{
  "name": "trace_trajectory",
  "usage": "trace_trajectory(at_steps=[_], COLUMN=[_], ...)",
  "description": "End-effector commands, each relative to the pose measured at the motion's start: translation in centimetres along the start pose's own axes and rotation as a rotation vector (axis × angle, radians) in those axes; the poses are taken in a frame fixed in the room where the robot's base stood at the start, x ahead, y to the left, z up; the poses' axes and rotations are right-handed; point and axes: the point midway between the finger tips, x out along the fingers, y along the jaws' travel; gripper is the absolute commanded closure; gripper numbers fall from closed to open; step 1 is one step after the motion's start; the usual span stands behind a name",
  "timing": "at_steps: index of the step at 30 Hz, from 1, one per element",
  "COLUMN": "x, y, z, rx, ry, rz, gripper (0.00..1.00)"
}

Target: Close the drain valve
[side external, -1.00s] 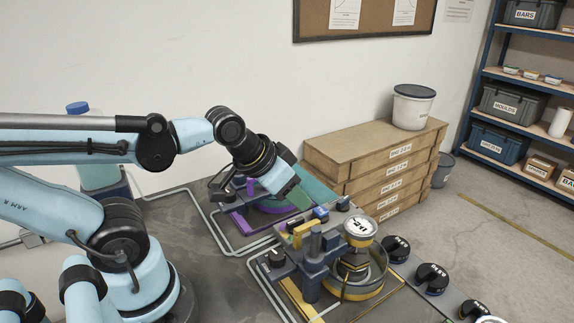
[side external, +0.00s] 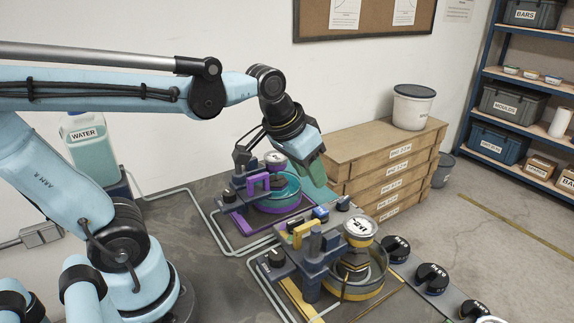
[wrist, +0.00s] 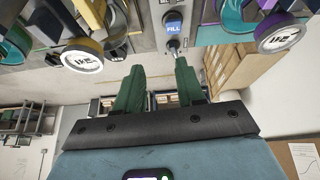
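My gripper (side external: 318,180) hangs above the bench, just behind the panel between the two stations. In the wrist view its two green fingers (wrist: 158,70) are apart with nothing between them. Beyond the fingertips is a blue cap marked FILL (wrist: 173,22) with a small metal stem below it. In the side view a blue part (side external: 320,213) sits on that panel, below and apart from the gripper. I cannot tell which part is the drain valve; no label reading drain is legible.
A purple station (side external: 235,222) stands behind and a yellow station (side external: 362,290) in front, each with a round labelled gauge. Several black knobs (side external: 432,277) line a grey strip at the right. Wooden drawers (side external: 375,150) stand behind. A water jug (side external: 90,150) is at the left.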

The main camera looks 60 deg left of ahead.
Motion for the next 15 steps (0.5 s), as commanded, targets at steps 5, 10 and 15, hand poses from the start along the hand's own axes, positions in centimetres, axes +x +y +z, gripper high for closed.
trace_trajectory(at_steps=[5, 10, 15], x=[0.5, 1.8, 3.7], y=[-0.4, -0.9, -1.4], z=[-4.0, -7.1, -9.6], rx=[-0.046, -0.090, -0.132], ry=[-0.118, -0.231, -0.338], rz=[-0.013, -0.028, -0.043], gripper=[0.62, 0.62, 0.62])
